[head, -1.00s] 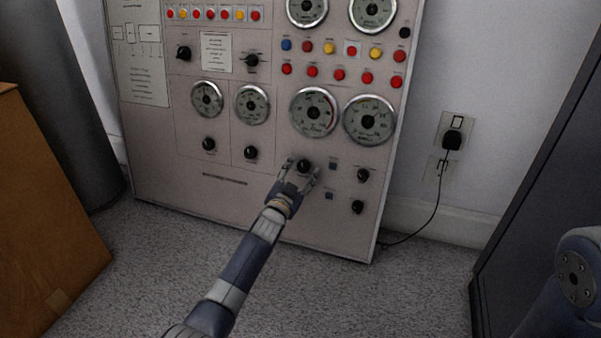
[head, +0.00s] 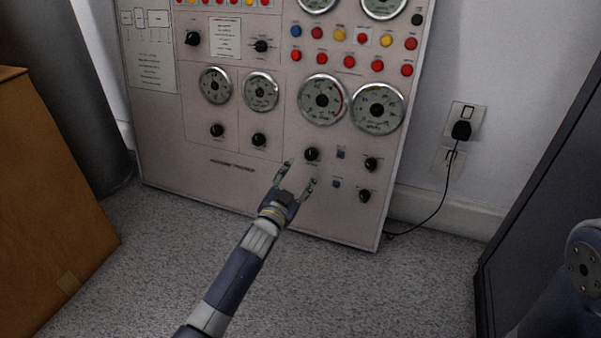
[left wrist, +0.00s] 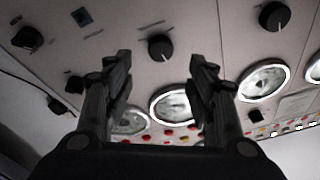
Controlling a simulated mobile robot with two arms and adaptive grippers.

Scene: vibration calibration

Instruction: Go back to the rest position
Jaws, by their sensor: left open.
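The beige control panel (head: 240,185) stands against the wall with gauges, coloured buttons and black knobs. My left gripper (head: 297,172) is open and empty in front of its lower right part. A black knob (head: 311,154) sits just above the fingertips in the head view, apart from them. In the left wrist view the two open fingers (left wrist: 160,75) frame a black knob (left wrist: 160,47) on the panel, with nothing between them. My right gripper is not in view; only a piece of my own arm shows at the lower right of the head view.
A cardboard box (head: 45,200) stands at the left beside a dark grey cylinder (head: 85,100). A dark cabinet (head: 545,170) is at the right. A plug in a wall socket (head: 461,130) trails a black cable to the panel. The carpet (head: 150,270) in front is clear.

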